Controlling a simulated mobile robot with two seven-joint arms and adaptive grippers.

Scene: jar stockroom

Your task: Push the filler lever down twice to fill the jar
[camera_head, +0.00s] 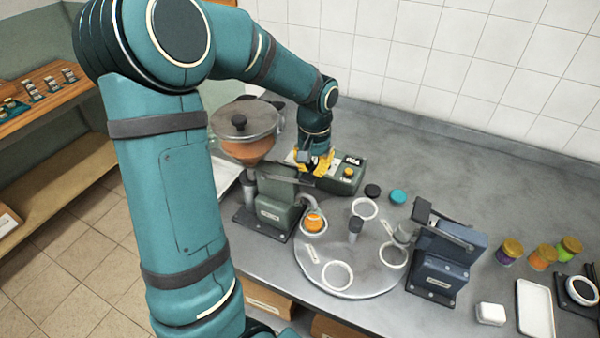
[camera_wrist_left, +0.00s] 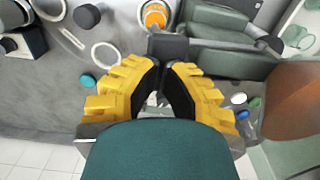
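The green filler (camera_head: 275,206) stands at the left of the table, with an orange-filled hopper (camera_head: 247,150) under a grey lid. The jar (camera_head: 314,222) sits below the filler's spout at the turntable's edge; orange shows in it. It also shows at the top of the left wrist view (camera_wrist_left: 155,17). My left gripper (camera_head: 314,170) is behind the filler. In the left wrist view its yellow fingers (camera_wrist_left: 165,68) converge with tips nearly together and nothing clearly held. A dark lever bar (camera_wrist_left: 170,46) lies just beyond the tips; whether they touch it I cannot tell. My right gripper is out of view.
The round turntable (camera_head: 345,285) has several white-ringed places. A green box (camera_head: 350,176) with a yellow button stands behind the filler. A dark blue machine (camera_head: 443,262) stands right of the turntable. Black (camera_head: 372,191) and teal (camera_head: 398,196) lids lie at the back; the back right is clear.

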